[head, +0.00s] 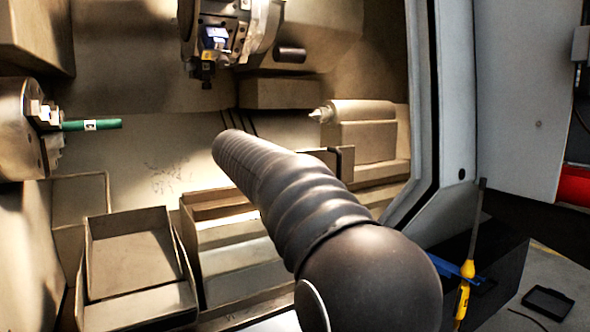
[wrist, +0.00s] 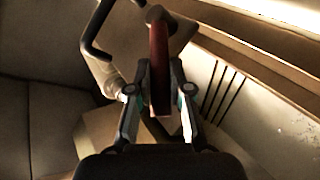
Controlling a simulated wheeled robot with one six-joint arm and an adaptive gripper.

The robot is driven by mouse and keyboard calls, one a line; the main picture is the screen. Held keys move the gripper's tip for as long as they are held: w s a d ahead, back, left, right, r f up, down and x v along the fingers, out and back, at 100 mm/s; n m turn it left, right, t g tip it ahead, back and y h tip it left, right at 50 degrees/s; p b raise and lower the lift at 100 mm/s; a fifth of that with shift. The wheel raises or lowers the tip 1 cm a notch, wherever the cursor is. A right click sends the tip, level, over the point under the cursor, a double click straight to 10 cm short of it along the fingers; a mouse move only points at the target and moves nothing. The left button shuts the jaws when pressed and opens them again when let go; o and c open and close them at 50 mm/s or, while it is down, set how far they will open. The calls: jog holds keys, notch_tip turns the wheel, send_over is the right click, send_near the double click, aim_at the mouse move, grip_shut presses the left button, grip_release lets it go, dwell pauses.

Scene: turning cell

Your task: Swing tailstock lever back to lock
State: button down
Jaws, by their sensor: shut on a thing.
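The tailstock (head: 362,130) stands at the right of the machine's inside in the head view, with its pointed centre facing left. In the wrist view my gripper (wrist: 160,85) has its two fingers on either side of a dark red bar, which looks like the tailstock lever (wrist: 160,55). The jaws are shut on this bar. Its upper end meets a dark round part. In the head view my sleeved arm reaches in front of the tailstock and hides my gripper; I cannot make out the red lever there.
A black bent bar (wrist: 92,38) is close left of the lever. The chuck (head: 20,130) holds a green rod (head: 92,125) at the left. The tool turret (head: 235,30) hangs above. An open bin (head: 130,260) stands lower left. The grey door (head: 445,90) borders the right.

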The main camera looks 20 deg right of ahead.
jog(key=c, duration=1.1)
grip_release()
jog(key=v, duration=1.2)
